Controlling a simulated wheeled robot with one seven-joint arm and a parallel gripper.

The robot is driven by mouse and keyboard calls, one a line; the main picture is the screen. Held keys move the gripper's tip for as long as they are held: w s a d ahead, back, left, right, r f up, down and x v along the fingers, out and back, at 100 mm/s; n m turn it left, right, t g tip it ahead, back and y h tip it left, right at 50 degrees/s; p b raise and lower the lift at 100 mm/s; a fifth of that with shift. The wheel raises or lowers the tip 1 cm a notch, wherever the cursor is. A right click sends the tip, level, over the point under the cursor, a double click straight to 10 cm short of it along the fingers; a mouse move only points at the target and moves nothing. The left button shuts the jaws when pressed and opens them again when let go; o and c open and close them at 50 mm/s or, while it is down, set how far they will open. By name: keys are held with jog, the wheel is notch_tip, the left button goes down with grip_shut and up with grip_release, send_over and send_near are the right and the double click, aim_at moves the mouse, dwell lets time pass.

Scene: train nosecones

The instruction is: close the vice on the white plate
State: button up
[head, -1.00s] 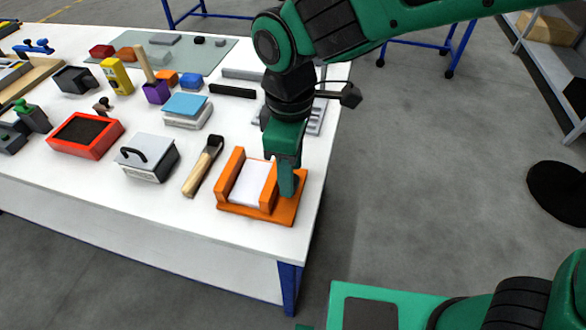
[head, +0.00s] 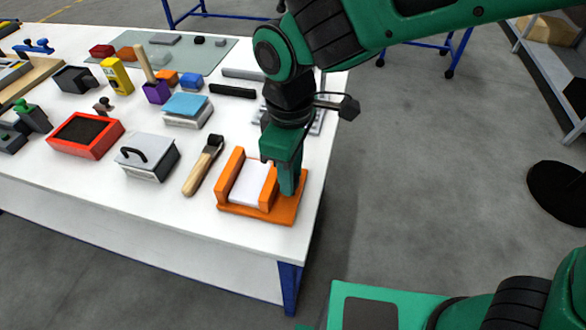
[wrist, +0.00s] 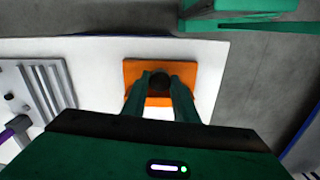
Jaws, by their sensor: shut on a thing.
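The orange vice (head: 285,214) sits at the near right corner of the white table. The white plate (head: 247,184) lies between its two upright jaws; a gap at the plate's edges is too small to judge. My gripper (head: 288,192) points down at the vice's right end, just right of the right jaw. In the wrist view my gripper's fingers (wrist: 160,84) stand on both sides of a dark round knob (wrist: 159,81) above the orange base (wrist: 160,68) and are shut on it. The plate is hidden in the wrist view.
A wooden-handled tool (head: 203,165) lies just left of the vice. A grey box with a handle (head: 147,158) and a red tray (head: 107,132) stand further left. The table's right edge is close to the vice, with open floor beyond.

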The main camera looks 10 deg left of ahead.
jog(key=shift+w+m, duration=0.15)
jog(key=shift+m, duration=0.65)
jog(key=o, duration=1.1)
jog(key=shift+c, duration=0.2)
notch_tip(320, 180, up, 11)
jog(key=shift+w+d+f, duration=0.1)
